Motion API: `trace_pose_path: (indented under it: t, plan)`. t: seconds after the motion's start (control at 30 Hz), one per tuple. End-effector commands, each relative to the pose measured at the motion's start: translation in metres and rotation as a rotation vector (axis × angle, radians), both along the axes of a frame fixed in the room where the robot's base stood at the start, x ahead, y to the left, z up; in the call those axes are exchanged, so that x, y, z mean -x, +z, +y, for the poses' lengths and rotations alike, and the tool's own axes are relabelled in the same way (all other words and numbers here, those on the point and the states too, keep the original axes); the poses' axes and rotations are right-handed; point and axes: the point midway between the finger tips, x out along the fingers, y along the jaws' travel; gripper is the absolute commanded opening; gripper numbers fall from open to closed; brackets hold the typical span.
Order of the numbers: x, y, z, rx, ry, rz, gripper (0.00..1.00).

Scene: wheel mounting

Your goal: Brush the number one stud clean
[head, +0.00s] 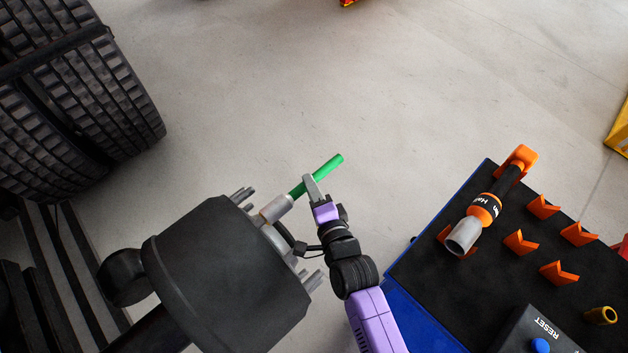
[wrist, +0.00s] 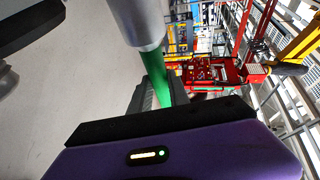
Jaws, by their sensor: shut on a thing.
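The brush has a green handle (head: 326,168) and a grey cylindrical head (head: 275,208). It also shows in the wrist view, with its green handle (wrist: 156,72) and grey head (wrist: 138,22). My gripper (head: 308,187) is shut on the green handle. The dark wheel hub (head: 205,275) has several grey studs (head: 241,195) around its face. The brush head is at the hub's upper right face, in line with a stud position; whether it is around a stud is hidden. Stud numbers are not readable. Part of the hub (wrist: 35,22) shows in the wrist view.
A blue-edged table with a black top (head: 410,268) stands at right. It carries an orange and black tool (head: 487,205) with a grey socket, several orange holders (head: 543,207) and a RESET box (head: 535,335). Large tyres (head: 75,100) stand at upper left. The floor between is clear.

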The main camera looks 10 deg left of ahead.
Motion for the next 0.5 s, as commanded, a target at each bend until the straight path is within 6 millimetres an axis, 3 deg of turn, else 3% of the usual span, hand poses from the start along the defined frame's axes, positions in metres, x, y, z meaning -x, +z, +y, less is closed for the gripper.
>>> trace_pose_path:
  t: [0.5]
  plan:
    - [0.0076,0.0030,0.0069,-0.001,-0.003,0.000,0.00]
